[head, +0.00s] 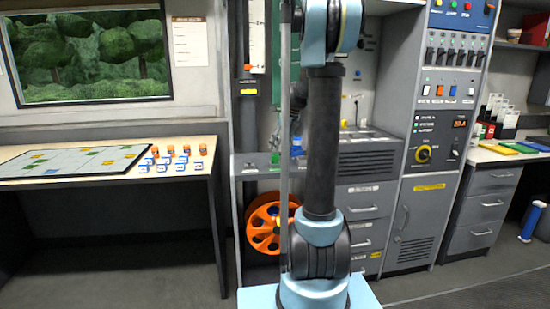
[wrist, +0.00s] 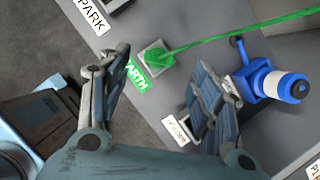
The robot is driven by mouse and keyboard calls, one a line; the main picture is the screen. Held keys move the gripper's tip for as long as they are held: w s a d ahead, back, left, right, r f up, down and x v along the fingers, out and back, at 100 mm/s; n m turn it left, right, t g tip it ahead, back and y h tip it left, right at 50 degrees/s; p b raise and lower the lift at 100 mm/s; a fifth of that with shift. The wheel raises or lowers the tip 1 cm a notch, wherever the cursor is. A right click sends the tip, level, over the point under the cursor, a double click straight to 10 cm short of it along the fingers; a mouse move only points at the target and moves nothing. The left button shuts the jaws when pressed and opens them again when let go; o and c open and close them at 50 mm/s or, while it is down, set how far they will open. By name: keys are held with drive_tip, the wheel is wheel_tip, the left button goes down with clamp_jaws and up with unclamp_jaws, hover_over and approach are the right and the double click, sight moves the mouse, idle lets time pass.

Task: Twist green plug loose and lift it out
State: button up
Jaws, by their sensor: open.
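The green plug (wrist: 156,58) sits on a square light-grey socket plate (wrist: 147,68) in the wrist view, beside a green label ending in "ARTH" (wrist: 136,76). A green cable (wrist: 240,36) runs from it to the right edge. My gripper (wrist: 160,68) is open, one finger on each side of the plug in the picture. Its tips appear apart from the plug, but the depth gap is hard to judge.
A blue fitting with a white band (wrist: 282,86) stands just right of the right finger. A "PARK" label (wrist: 88,14) lies upper left. In the head view, an orange reel (head: 262,228) is below the bench and a switch cabinet (head: 440,110) stands right.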

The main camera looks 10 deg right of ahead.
sight(275, 155)
drive_tip(key=shift+x, duration=3.45)
drive_tip(key=c, duration=1.2)
